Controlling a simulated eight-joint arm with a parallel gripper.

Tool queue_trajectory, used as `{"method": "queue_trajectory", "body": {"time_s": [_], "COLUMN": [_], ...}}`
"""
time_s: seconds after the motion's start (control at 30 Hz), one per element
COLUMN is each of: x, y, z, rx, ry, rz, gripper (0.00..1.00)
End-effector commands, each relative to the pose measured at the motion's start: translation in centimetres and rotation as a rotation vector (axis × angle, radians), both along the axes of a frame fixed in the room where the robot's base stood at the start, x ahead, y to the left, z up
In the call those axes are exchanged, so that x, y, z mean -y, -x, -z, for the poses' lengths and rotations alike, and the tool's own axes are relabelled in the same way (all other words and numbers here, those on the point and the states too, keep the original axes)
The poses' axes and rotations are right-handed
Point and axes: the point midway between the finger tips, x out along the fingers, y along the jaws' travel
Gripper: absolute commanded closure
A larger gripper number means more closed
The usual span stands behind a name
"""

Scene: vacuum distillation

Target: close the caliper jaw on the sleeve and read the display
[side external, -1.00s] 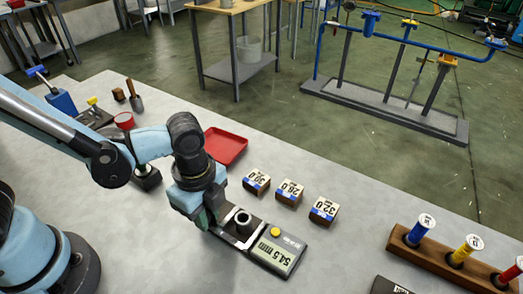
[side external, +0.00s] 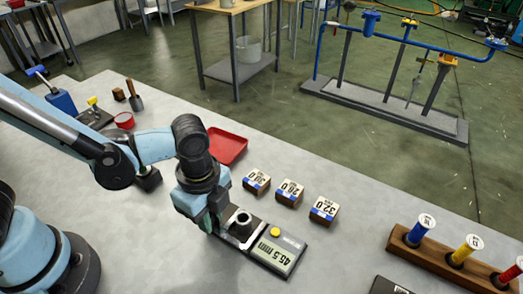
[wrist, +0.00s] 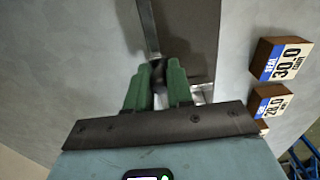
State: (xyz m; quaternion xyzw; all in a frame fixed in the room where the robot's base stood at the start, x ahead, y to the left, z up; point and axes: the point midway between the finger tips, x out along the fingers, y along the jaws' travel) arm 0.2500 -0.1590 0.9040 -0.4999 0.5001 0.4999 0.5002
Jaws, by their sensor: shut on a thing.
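The caliper (side external: 262,243) lies on the grey bench in the side view, with a yellow button and a display (side external: 270,254) that appears to read 45.5 mm. The sleeve (side external: 242,219), a short dark hollow cylinder, stands upright at the caliper's jaws. My gripper (side external: 213,224) is low over the caliper's left end, beside the sleeve. In the wrist view its green fingers (wrist: 158,78) are shut on a small dark part, the caliper's sliding jaw (wrist: 158,72). Contact between jaw and sleeve is hidden by my gripper.
Several label blocks, including 30.0 (side external: 256,181), 28.0 (side external: 289,192) and 32.0 (side external: 324,210), stand behind the caliper. A red tray (side external: 227,146) is farther back. A wooden rack (side external: 440,262) with colored plugs is at right. Bench between blocks and rack is clear.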

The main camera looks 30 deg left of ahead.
Motion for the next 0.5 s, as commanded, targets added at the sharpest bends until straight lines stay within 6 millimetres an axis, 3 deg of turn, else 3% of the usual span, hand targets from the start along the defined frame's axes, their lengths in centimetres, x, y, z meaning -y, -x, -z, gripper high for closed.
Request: {"method": "queue_trajectory", "body": {"time_s": [0.5], "x": [1.2], "y": [0.0], "z": [0.0], "rx": [-0.001], "ry": [0.000], "rz": [0.002], "gripper": [1.00]}}
